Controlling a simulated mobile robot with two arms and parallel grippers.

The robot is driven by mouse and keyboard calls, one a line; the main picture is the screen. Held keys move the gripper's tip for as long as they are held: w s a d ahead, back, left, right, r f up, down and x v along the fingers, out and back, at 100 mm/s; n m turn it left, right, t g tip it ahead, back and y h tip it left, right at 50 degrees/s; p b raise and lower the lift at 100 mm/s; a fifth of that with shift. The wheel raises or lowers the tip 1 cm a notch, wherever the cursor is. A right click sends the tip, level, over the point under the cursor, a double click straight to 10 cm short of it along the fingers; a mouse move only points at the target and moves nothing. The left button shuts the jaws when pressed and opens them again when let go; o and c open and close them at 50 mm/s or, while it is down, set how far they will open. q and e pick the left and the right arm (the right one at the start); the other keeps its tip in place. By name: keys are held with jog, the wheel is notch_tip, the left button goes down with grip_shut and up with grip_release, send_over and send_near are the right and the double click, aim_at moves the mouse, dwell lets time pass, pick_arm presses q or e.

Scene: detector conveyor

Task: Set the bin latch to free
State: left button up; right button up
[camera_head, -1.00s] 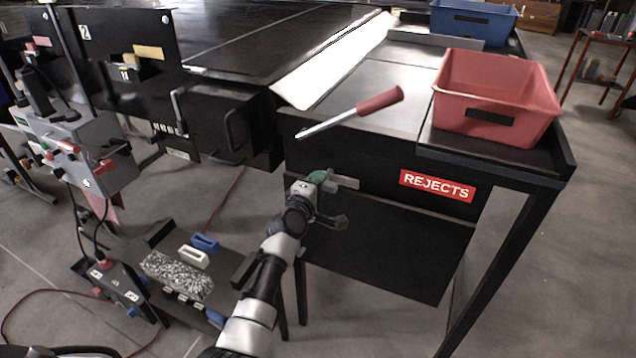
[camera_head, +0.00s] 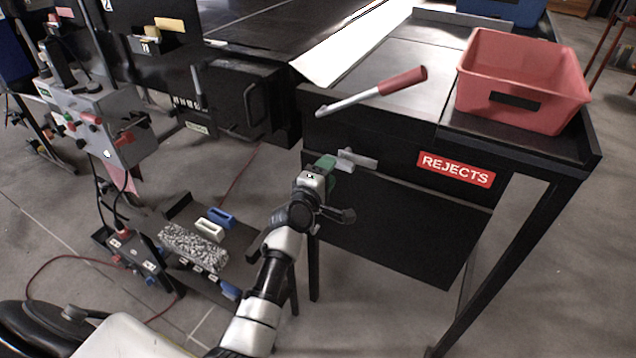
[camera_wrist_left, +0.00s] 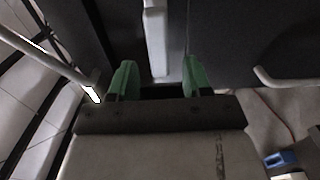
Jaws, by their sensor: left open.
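The bin latch (camera_head: 360,158) is a light grey bar on the black front panel, left of the REJECTS sign. It lies roughly level in the head view. In the left wrist view a pale grey bar (camera_wrist_left: 156,40), apparently the latch, stands just beyond the gap between the fingers. My left gripper (camera_head: 332,165) has green fingertips and is just left of the latch. In the left wrist view its fingers (camera_wrist_left: 155,82) are apart with nothing between them. Whether a finger touches the latch cannot be told. My right gripper is not in view.
A red-handled lever (camera_head: 375,92) sticks out above the latch. A red bin (camera_head: 520,85) stands on the table behind the REJECTS sign (camera_head: 456,169). A black box with a handle (camera_head: 250,104) is to the left. A low cart (camera_head: 180,270) stands at lower left.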

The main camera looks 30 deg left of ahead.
pick_arm(q)
jog(key=s, duration=0.6)
jog(key=shift+a, duration=0.1)
jog(key=s+d+f+m+g, duration=0.2)
jog(key=s+f+m+g, duration=0.1)
jog(key=f, duration=0.7)
jog(key=s+d+f+m+g, duration=0.2)
jog(key=f, duration=0.8)
jog(key=s+d+f+m+g, duration=0.1)
jog(key=s+f+m+g, duration=0.15)
jog(key=s+f, duration=0.45)
jog(key=s+d+f+m+g, duration=0.1)
jog(key=s+f+m+g, duration=0.2)
jog(key=f, duration=0.6)
jog(key=s+a+f+m+g, duration=0.1)
jog(key=s+f, duration=0.4)
jog(key=s, duration=0.6)
jog(key=s+a+f+m+g, duration=0.1)
jog(key=s+f+m+g, duration=0.2)
jog(key=s, duration=0.9)
jog(key=s+a+f+m+g, duration=0.1)
jog(key=s+f+m, duration=0.5)
jog(key=s, duration=0.6)
jog(key=shift+a+f+g+y, duration=0.2)
jog(key=shift+f+g+y, duration=0.1)
jog(key=shift+f+g, duration=0.45)
jog(key=shift+w, duration=0.15)
